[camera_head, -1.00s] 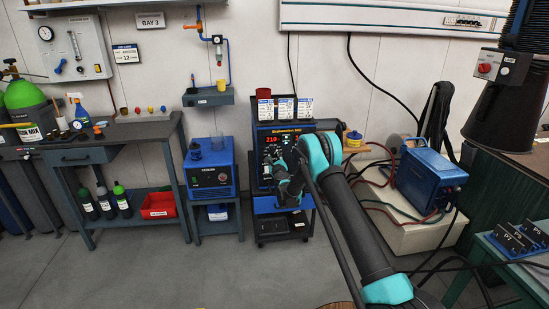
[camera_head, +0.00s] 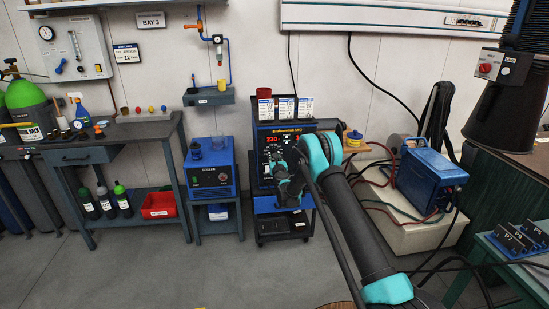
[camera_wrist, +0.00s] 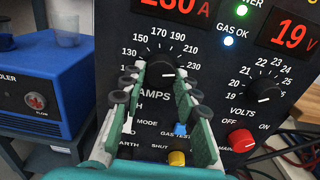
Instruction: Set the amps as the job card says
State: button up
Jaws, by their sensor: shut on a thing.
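The welder (camera_head: 285,150) stands in the middle of the head view, its red amps display reading about 230. In the wrist view the amps display (camera_wrist: 178,7) is cut off at the top but ends in 30 A. The black amps knob (camera_wrist: 160,76) sits below it in a printed scale, its white mark turned right towards 230. My gripper (camera_wrist: 161,88) is closed around the knob, one finger on each side; it hides part of the panel. In the head view my gripper (camera_head: 290,180) is at the welder front. A wall card (camera_head: 126,54) is too small to read.
The volts knob (camera_wrist: 264,91) and red mains knob (camera_wrist: 241,139) are right of my gripper. A blue gas test knob (camera_wrist: 181,128) and yellow knob (camera_wrist: 177,158) lie below it. The blue cooler (camera_head: 212,175) stands left; a blue case (camera_head: 430,178) and cables lie right.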

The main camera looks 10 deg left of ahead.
dwell(0.3)
jog(key=o, duration=1.1)
jog(key=shift+o, duration=0.2)
jog(key=shift+s, duration=0.1)
jog(key=v, duration=1.2)
